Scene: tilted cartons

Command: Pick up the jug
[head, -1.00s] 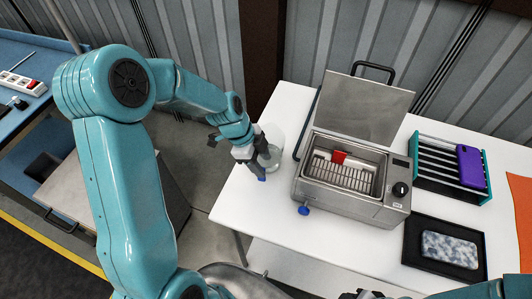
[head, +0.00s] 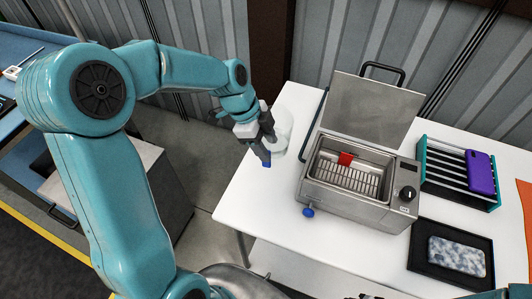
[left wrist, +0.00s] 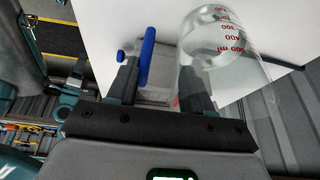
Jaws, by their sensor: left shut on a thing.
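The jug (head: 283,122) is clear, with red volume markings, and stands out against the white table (head: 262,200) near its left end. It is large in the left wrist view (left wrist: 225,50), where one finger shows through its clear wall. My left gripper (head: 264,148) is shut on the jug from its near left side. A blue part (left wrist: 147,55) shows beside the other finger; I cannot tell whether it is the jug's handle. The gripper hides part of the jug in the head view. My right gripper is barely visible at the bottom edge.
A metal water bath (head: 355,200) with a raised lid stands right of the jug, holding a red item (head: 346,158). A rack (head: 450,167) with a purple phone (head: 481,172) and a black tray (head: 420,265) with a patterned phone (head: 457,255) are farther right. The table's front left is clear.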

